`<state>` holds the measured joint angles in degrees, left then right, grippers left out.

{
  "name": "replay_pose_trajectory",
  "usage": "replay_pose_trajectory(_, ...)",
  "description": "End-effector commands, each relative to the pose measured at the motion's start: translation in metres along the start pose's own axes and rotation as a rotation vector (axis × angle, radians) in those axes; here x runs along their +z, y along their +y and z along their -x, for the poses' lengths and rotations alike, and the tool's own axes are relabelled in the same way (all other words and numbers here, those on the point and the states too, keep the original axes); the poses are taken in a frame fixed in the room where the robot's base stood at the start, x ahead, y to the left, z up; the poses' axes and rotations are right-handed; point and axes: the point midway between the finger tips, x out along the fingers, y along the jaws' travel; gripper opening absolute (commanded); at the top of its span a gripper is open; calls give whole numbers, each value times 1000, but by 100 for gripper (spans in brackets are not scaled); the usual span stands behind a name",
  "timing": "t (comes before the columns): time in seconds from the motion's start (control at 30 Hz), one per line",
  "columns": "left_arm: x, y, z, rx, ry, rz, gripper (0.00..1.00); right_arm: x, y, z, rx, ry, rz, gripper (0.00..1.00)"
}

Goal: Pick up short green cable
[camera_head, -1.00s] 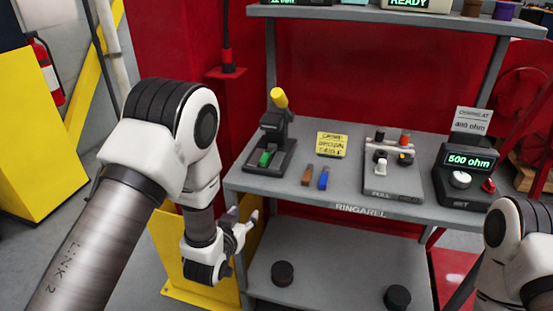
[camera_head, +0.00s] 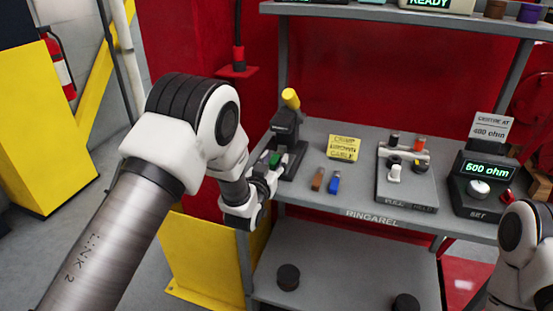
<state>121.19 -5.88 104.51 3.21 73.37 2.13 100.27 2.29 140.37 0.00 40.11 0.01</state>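The short green cable (camera_head: 275,158) shows as a small green piece at the base of the black crimping tool with a yellow handle (camera_head: 290,98), at the left end of the grey bench. My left gripper (camera_head: 272,164) is at the bench's left front corner, right beside the green cable. Its fingers look apart, with the green piece showing between or just behind them. I cannot tell whether they touch it. Part of the cable is hidden by the gripper. My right arm shows at the lower right edge, and its gripper is out of view.
A brown cable (camera_head: 318,179) and a blue cable (camera_head: 335,182) lie on the bench (camera_head: 356,201). A pull-test fixture (camera_head: 407,189) and an ohm meter (camera_head: 487,183) stand to the right. An upper shelf (camera_head: 400,17) overhangs the back.

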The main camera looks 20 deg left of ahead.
Motion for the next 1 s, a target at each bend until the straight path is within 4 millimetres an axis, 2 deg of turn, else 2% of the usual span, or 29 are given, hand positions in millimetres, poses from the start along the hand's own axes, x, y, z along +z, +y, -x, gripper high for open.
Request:
replay_pose_trajectory(0.03,0,0,0,0,0,0,18,0,0,0,0,0,0,40)
replay_pose_trajectory(0.1,0,0,0,0,0,0,0,0,0,0,0,0,0,40)
replay_pose_trajectory(0.53,-2,0,0,0,-1,0,0,0,0,0,0,0,0,40)
replay_pose_trajectory(0.67,-13,0,0,0,1,0,0,0,0,-1,0,0,0,40)
replay_pose_trajectory(0.83,-36,0,0,0,2,0,0,0,0,-2,0,0,0,40)
replay_pose_trajectory(1.0,-36,-9,34,-1,-4,0,0,0,0,-6,0,0,0,40)
